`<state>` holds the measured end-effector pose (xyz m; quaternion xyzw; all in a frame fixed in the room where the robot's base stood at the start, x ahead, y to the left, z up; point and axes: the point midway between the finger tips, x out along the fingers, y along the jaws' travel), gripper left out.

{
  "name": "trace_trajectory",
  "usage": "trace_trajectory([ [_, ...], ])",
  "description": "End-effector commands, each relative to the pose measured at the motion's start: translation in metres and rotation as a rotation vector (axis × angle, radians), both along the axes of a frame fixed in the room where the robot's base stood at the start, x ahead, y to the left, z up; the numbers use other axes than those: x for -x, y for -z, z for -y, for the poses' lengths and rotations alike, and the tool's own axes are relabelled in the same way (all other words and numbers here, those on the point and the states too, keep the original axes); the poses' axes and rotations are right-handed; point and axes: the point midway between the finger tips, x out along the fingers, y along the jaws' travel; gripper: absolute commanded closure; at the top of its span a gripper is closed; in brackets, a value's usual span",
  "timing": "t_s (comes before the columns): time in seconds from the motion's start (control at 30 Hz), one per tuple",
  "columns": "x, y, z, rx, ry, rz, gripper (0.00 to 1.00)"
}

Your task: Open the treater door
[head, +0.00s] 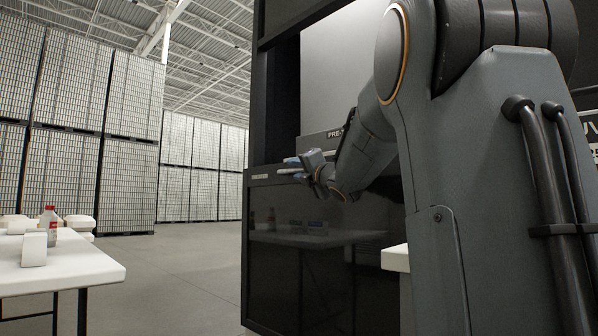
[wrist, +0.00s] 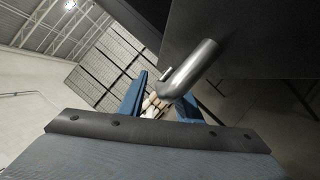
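The treater (head: 255,130) is a tall dark cabinet, and part of a "PRE-T" label shows behind my arm. Its lower front is a glossy black panel (head: 310,270); I cannot tell whether this panel is the door. My gripper (head: 291,166) is at the panel's upper edge, with its fingers pointing left. In the wrist view, a bent metal bar handle (wrist: 190,68) reaches down from a dark panel (wrist: 240,40). Its end lies between the two blue fingers of my gripper (wrist: 162,103). The fingers are apart, with a gap visible around the handle; I see no firm grip.
A white table (head: 70,265) at the left holds a red-and-white bottle (head: 49,224) and white boxes. Tall can pallets (head: 130,140) stand at the back left. The floor (head: 190,270) between table and treater is clear. Another white surface (head: 397,257) shows beside my arm.

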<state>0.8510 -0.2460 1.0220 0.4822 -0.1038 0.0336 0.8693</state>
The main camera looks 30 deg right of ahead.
Motion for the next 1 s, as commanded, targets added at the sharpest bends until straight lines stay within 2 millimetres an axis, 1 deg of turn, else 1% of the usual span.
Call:
trace_trajectory([
  [0.13, 0.002, 0.000, 0.000, 0.000, 0.000, 0.000, 0.69],
  [0.23, 0.012, 0.002, 0.000, -0.001, 0.001, -0.002, 0.69],
  [0.5, 0.054, 0.010, -0.002, -0.001, 0.001, 0.000, 0.69],
  [0.6, 0.066, 0.013, -0.002, 0.000, 0.001, 0.000, 0.69],
  [0.73, 0.074, 0.016, -0.003, 0.000, 0.000, 0.000, 0.69],
  [1.0, 0.075, 0.017, -0.004, 0.000, 0.000, 0.000, 0.69],
])
